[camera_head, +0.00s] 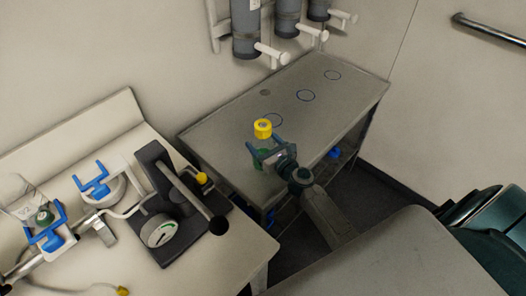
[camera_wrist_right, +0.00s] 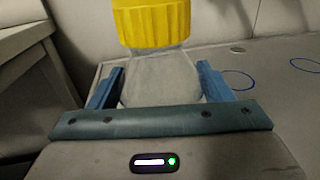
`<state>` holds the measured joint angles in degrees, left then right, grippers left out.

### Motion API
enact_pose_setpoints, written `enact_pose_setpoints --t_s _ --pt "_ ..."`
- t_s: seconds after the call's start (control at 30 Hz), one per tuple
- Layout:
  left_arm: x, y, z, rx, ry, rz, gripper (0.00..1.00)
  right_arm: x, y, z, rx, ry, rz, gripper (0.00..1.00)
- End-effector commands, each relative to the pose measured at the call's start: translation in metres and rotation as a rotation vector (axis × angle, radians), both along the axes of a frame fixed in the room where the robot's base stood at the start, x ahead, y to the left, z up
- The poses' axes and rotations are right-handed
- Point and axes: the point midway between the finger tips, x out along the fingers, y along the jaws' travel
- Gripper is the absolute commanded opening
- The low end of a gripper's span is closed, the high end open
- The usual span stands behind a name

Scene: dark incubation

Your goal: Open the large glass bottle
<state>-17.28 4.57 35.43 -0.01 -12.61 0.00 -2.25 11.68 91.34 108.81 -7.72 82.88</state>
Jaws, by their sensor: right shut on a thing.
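The large glass bottle (camera_wrist_right: 160,80) is clear, with a ribbed yellow screw cap (camera_wrist_right: 152,22) on top; the cap also shows in the head view (camera_head: 263,128). The cap sits on the neck. The bottle stands upright at the near left of the grey table. My right gripper (camera_head: 268,151) is shut on the bottle's body, with a blue finger on each side below the cap. It shows close up in the wrist view (camera_wrist_right: 160,88). The bottle's base is hidden behind the gripper. My left gripper is not in view.
The grey table (camera_head: 310,118) has blue circles marked on it and is otherwise mostly clear. Grey cylinders with white taps (camera_head: 270,54) hang on the wall above it. A pale bench (camera_head: 222,262) at left holds lab apparatus with blue clamps (camera_head: 92,184).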

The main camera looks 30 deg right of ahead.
Motion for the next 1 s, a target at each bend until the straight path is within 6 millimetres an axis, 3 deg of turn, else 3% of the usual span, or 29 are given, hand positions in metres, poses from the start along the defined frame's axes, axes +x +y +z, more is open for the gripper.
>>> enact_pose_setpoints --t_s 0.37,0.7,1.0 --pt "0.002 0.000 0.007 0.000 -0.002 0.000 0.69 0.000 0.000 0.009 -0.002 -0.002 0.000 0.28" --pt "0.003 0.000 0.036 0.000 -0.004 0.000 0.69 0.000 0.000 0.042 -0.001 -0.002 0.000 0.28" --pt "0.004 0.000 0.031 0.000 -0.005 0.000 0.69 -0.066 0.020 0.041 0.001 0.001 0.001 0.28"
